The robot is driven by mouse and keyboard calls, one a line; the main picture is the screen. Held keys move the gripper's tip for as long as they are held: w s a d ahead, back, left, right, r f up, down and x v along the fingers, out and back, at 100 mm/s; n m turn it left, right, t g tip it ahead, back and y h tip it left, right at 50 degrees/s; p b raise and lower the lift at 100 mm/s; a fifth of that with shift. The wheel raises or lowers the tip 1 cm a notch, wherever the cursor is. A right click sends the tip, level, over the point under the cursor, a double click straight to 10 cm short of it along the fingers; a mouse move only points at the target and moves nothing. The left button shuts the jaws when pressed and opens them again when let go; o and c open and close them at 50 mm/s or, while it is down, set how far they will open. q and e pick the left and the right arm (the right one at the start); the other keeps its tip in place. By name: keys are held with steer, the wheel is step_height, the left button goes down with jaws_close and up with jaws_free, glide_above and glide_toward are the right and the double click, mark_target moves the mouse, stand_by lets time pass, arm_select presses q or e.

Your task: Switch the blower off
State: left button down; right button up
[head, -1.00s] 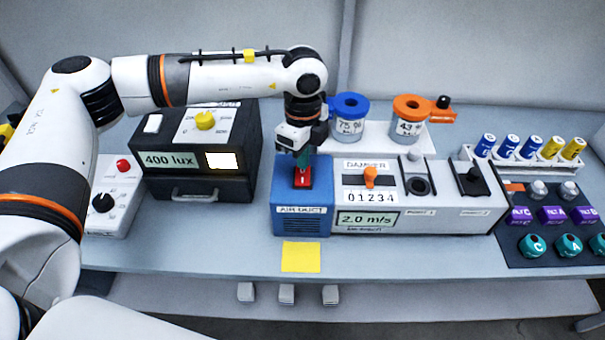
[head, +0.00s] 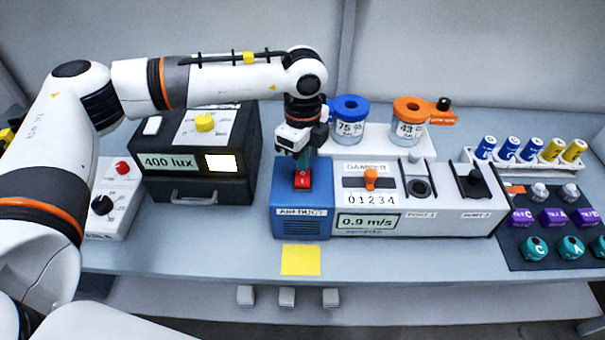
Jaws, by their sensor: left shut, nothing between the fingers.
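The blower is the blue box (head: 287,213) labelled AIR DUCT at the left end of a white unit (head: 425,215). A red switch (head: 302,181) sits on top of the blue box. My left gripper (head: 302,168) points down with its fingers shut and empty, its tips at the red switch and partly covering it. The display (head: 367,223) on the white unit reads 0.9 m/s. An orange damper slider (head: 370,178) stands above a 0 to 4 scale. My right gripper is not in view.
A black 400 lux box (head: 205,188) with a yellow knob stands left of the blower. Blue-lidded (head: 348,117) and orange-lidded (head: 409,122) jars stand behind the unit. A battery rack (head: 530,168) and sensor mat (head: 520,260) lie right. A yellow note (head: 300,260) lies in front.

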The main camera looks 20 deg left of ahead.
mark_target(303, 173)
arm_select(q)
step_height(303, 173, up, 6)
steer(key=shift+p, duration=1.1)
steer(key=shift+f, duration=0.1)
